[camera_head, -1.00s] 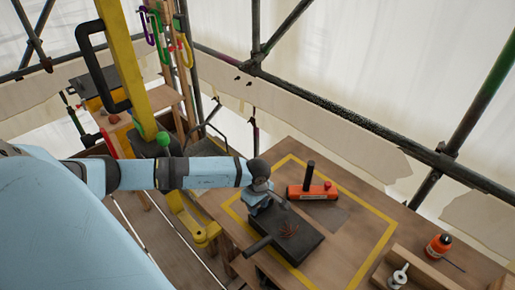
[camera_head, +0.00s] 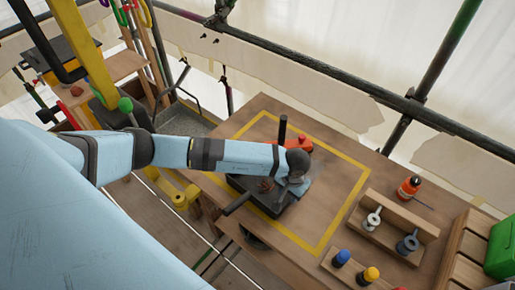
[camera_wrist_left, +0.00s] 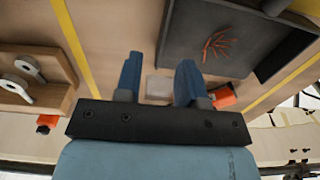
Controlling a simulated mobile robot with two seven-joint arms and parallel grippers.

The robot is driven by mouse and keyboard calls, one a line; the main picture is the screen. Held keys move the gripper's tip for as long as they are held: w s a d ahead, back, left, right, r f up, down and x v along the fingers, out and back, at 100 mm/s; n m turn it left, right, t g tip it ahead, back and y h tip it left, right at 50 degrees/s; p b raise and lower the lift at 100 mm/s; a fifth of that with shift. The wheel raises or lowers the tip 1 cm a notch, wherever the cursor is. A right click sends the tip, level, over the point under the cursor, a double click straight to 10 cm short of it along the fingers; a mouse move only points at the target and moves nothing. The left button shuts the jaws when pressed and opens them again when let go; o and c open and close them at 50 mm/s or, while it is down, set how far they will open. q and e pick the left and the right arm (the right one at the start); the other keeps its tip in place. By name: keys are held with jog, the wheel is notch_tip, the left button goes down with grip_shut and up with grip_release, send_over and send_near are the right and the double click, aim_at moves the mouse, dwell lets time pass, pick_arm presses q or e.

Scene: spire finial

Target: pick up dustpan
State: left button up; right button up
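The dustpan (camera_head: 262,201) is a dark grey flat pan with a stubby handle at its lower left. It lies on the wooden table with reddish-brown scraps (camera_head: 266,184) in it. My forearm hides part of its far side. My left gripper (camera_head: 297,187) is over the pan's right end. In the left wrist view the gripper's blue fingers (camera_wrist_left: 158,82) are apart with nothing clearly held between them. The dustpan (camera_wrist_left: 185,38) shows there beyond the fingers, toward the upper right. My right gripper is not in view.
An orange tool (camera_head: 302,145) with a black upright handle stands behind my wrist. Yellow tape (camera_head: 345,213) outlines this area. To the right are a wooden rack (camera_head: 401,222) with metal pieces, an orange bottle (camera_head: 409,187) and a green box (camera_head: 501,249). Scaffold poles border the back.

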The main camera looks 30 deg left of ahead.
aim_at(284, 206)
pick_arm(q)
notch_tip(284, 206, down, 6)
jog(key=shift+f+b, duration=0.15)
jog(key=shift+b, duration=0.6)
jog(key=shift+s+a+f, duration=0.15)
jog(key=shift+a+f, duration=0.05)
jog(key=shift+f, duration=0.4)
jog(key=f, duration=0.1)
jog(key=f+b, duration=0.2)
jog(key=shift+s+a+f, duration=0.15)
jog(key=shift+a+f, duration=0.1)
jog(key=shift+f, duration=0.25)
grip_shut()
